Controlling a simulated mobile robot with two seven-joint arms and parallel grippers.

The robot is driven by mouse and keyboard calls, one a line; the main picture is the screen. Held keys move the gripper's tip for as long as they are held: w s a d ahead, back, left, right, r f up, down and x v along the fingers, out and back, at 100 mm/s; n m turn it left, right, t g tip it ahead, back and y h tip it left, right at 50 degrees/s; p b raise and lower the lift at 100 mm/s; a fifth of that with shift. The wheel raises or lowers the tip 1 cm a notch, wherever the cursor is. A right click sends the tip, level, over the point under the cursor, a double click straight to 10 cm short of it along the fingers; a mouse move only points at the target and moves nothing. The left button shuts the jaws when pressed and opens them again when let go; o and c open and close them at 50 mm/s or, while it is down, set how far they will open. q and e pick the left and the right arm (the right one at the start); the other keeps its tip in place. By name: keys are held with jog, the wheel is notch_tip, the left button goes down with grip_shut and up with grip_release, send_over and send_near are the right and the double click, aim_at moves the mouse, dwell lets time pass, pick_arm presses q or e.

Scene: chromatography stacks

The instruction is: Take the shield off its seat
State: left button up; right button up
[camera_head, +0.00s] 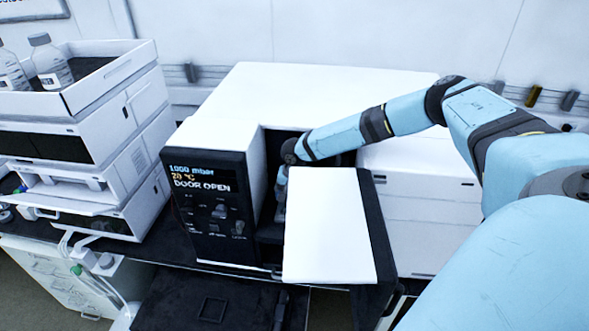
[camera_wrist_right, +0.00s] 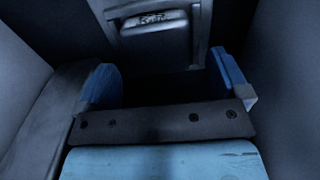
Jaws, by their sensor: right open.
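The shield appears to be the grey plate with a raised, lettered block (camera_wrist_right: 155,35) at the top middle of the right wrist view, inside a dark chamber. Its seat cannot be made out clearly. My right gripper (camera_wrist_right: 165,72) is open, its two blue fingers spread wide apart. The block lies ahead of the fingers, and I see no contact and nothing held. In the head view my right arm reaches into the open instrument (camera_head: 330,95), where the shield and the gripper's fingertips are hidden. My left gripper is not in view.
The white open door (camera_head: 330,225) stands in front of the chamber. The black display panel (camera_head: 212,205) beside the opening reads "DOOR OPEN". Chamber walls (camera_wrist_right: 290,90) stand close on both sides of my right gripper. A stacked instrument (camera_head: 90,130) with bottles on top stands left.

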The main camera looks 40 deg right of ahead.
jog(key=shift+f, duration=0.8)
jog(key=c, duration=1.1)
jog(key=shift+r, duration=0.1)
jog(key=shift+c, duration=0.2)
